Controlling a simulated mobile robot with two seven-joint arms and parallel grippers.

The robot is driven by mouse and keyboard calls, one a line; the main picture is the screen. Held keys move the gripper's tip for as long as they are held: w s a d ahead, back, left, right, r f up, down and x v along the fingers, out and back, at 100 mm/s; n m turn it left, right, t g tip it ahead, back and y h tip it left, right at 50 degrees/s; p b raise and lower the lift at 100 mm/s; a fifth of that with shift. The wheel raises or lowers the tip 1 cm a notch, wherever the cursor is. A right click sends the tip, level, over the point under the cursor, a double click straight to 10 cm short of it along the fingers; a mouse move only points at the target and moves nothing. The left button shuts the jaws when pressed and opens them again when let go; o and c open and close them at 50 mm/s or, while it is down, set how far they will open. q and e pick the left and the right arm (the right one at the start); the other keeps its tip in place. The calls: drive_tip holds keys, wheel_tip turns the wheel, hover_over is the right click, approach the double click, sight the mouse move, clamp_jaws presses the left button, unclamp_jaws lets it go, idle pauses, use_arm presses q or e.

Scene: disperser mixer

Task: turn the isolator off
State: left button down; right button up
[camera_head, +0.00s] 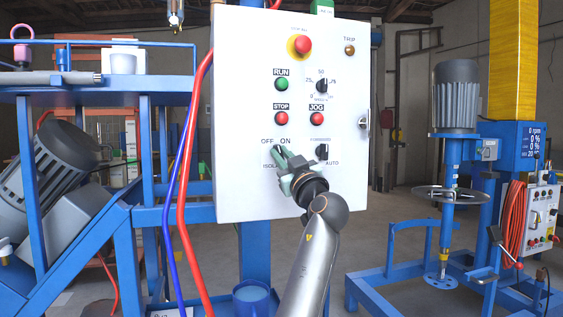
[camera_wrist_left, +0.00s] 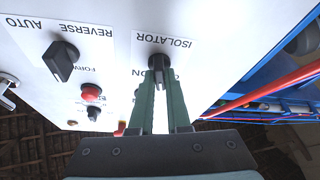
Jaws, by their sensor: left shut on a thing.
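The white control panel (camera_head: 240,110) fills the middle of the head view. Its isolator switch is a black knob at the lower left, below the OFF and ON labels. The knob (camera_wrist_left: 160,64) shows upside down in the wrist view, beside the word ISOLATOR. My left gripper (camera_head: 280,157) is at the panel with its green fingers shut on the knob; the fingertips (camera_wrist_left: 161,74) are on its two sides. The fingers partly hide the knob, and I cannot tell exactly which label it points to. My right gripper is not in view.
The forward/auto selector (camera_head: 321,151) sits just right of my left gripper. The STOP button (camera_head: 281,118) and JOG button (camera_head: 316,118) are above it. A red hose (camera_head: 190,150) runs along the panel's left edge. A mixer (camera_head: 456,110) stands at the right.

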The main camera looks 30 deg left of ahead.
use_arm(q)
drive_tip(key=shift+n+g, duration=0.3)
drive_tip(key=shift+n, duration=0.5)
drive_tip(key=shift+n+g+y, duration=0.3)
drive_tip(key=shift+n+g, duration=0.1)
drive_tip(key=shift+n, duration=0.2)
drive_tip(key=shift+n+g, duration=0.4)
drive_tip(key=shift+n, duration=0.4)
drive_tip(key=shift+n+g, duration=0.6)
drive_tip(key=shift+n, duration=0.6)
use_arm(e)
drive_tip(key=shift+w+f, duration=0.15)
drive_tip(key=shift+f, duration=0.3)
use_arm(q)
drive_tip(key=c, duration=0.9)
unclamp_jaws()
drive_tip(key=shift+d, duration=0.1)
